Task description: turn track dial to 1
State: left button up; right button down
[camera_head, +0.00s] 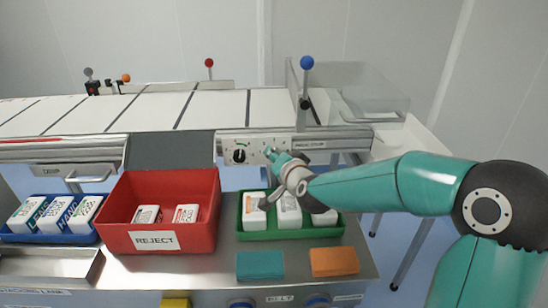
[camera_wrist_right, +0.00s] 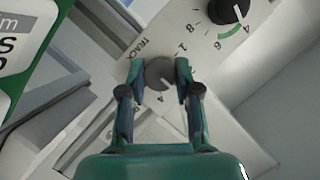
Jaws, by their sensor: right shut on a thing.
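The track dial (camera_wrist_right: 159,73) is a grey knob on a pale panel, beside printed lettering that reads TRACK. My right gripper (camera_wrist_right: 158,76) is shut on this knob, one finger on each side. A light pointer mark on the knob faces the lower right in the wrist view, near a printed 4. Other digits around the knob are partly hidden by the fingers. In the head view my right gripper (camera_head: 271,152) is at the panel (camera_head: 257,141), and it covers the track dial. My left gripper is not in view.
A black dial (camera_wrist_right: 229,10) with a green arc sits on the same panel; the head view shows it too (camera_head: 239,156). Below are a red REJECT bin (camera_head: 120,209), a green tray (camera_head: 262,235) of boxes and a blue tray (camera_head: 40,237). A blue-knobbed post (camera_head: 306,63) stands above the panel.

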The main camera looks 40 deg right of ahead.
jog(key=n+g+h+p, duration=0.1)
jog(key=n+h+p, duration=0.1)
jog(key=n+p, duration=0.2)
jog(key=n+g+h+p, duration=0.1)
jog(key=n+p, duration=0.3)
jog(key=p, duration=0.5)
jog(key=n+g+h+p, duration=0.2)
jog(key=n+h+p, duration=0.2)
jog(key=p, duration=0.2)
jog(key=shift+w+a+r, duration=0.3)
jog(key=shift+w+a, duration=0.1)
jog(key=c, duration=1)
grip_release()
jog(key=shift+f, duration=0.1)
jog(key=shift+o, duration=0.9)
jog(key=shift+f, duration=0.1)
jog(key=shift+s, duration=0.1)
